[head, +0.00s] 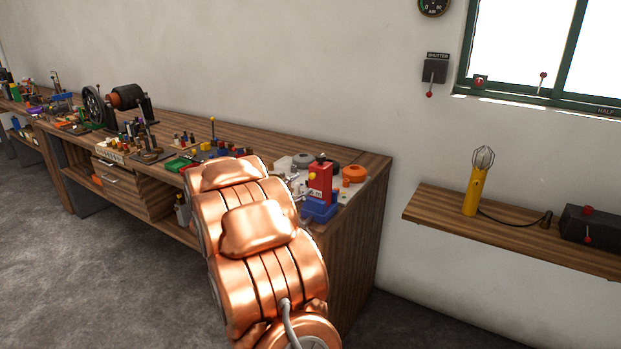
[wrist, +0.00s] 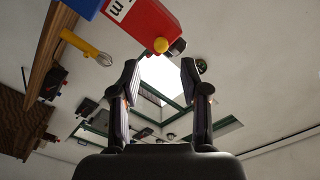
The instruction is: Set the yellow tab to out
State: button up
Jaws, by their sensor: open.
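The yellow tab (wrist: 161,45) shows in the wrist view as a small round yellow end at the corner of a red block (wrist: 143,22) with a white label. A dark piece sits beside the tab. My gripper (wrist: 160,72) is open and empty, and the tab appears just above the gap between its fingertips. I cannot tell how far apart they are in depth. In the head view the red block (head: 319,181) stands on a blue base (head: 320,209) at the bench's right end. There my copper arm hides most of the gripper, and I cannot make out the tab.
The wooden bench (head: 372,160) carries an orange pot-like thing (head: 354,174) right beside the red block, and a grey round thing (head: 302,159) behind it. Several small tools crowd the bench further left. A wall shelf (head: 430,208) with a yellow lamp (head: 474,192) is at right.

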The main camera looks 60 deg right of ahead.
aim_at(310, 177)
jog(key=shift+w+d+p, duration=0.2)
jog(key=shift+d+p, duration=0.55)
jog(key=shift+d, duration=2.6)
jog(key=shift+c, duration=0.4)
grip_shut()
